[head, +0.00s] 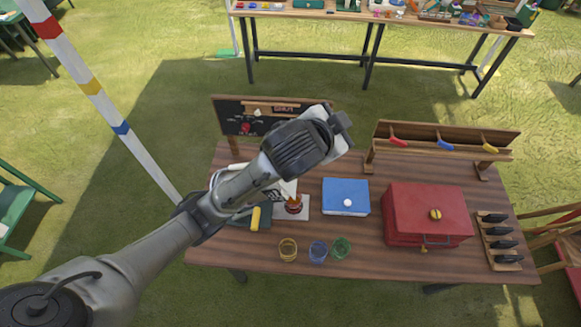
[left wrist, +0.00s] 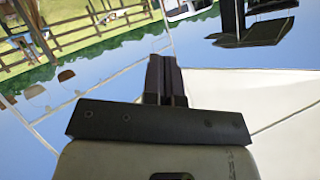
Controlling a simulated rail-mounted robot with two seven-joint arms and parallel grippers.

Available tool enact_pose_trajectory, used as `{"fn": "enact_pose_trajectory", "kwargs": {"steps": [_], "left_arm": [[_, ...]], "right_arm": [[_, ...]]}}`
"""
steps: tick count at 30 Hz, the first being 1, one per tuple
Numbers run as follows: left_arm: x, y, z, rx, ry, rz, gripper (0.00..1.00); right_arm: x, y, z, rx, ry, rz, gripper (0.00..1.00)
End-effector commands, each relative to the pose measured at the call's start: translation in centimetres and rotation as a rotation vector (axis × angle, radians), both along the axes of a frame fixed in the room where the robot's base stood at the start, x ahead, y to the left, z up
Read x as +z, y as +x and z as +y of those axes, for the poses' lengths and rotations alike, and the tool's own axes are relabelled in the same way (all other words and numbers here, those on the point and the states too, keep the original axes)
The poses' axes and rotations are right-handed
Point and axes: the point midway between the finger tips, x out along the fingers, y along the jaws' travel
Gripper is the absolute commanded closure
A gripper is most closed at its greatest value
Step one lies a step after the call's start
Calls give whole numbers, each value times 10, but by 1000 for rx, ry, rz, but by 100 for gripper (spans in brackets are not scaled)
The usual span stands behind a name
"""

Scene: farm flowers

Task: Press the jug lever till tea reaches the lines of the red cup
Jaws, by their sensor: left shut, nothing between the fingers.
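The red cup (head: 294,205) stands on a pale square mat (head: 302,213) at the left of the wooden table, with reddish-brown content showing in it; its lines are too small to read. A white thing with dark marks (head: 288,187), possibly the jug, is mostly hidden behind my left arm. A yellow bar (head: 256,217) on a dark green base lies beside it; I cannot tell whether it is the lever. My left gripper (head: 343,122) is above the table, past the cup, apart from it. In the left wrist view its fingers (left wrist: 167,80) are together and empty.
Yellow (head: 288,250), blue (head: 318,252) and green (head: 341,247) glasses stand at the front. A blue box (head: 346,197), a red case (head: 427,215) and a black-handled rack (head: 500,241) are to the right. A blackboard (head: 230,116) and a hook rack (head: 445,137) stand behind.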

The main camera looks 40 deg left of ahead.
Motion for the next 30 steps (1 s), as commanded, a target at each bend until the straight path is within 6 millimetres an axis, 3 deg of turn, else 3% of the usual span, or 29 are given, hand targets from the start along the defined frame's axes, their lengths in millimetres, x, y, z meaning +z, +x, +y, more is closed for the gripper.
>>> {"fn": "enact_pose_trajectory", "kwargs": {"steps": [4,8,11,14,18,21,24,30], "left_arm": [[11,36,-6,-17,92,25,100],[8,69,-1,5,152,117,100],[-12,94,15,68,165,252,100],[-51,108,37,167,137,430,100],[-131,105,73,370,49,730,100],[-174,93,92,560,-59,917,100],[-190,81,101,737,-183,1036,100],[-192,66,97,953,-317,1090,100]], "right_arm": [[-14,0,1,-1,3,-1,57],[-24,0,1,-3,5,0,57],[-29,0,2,-4,7,0,57],[-31,0,2,-4,7,0,57],[-29,0,2,-4,7,0,57],[-29,0,2,-4,7,0,57],[-29,0,2,-4,5,0,57],[-29,0,0,0,0,0,57]]}}
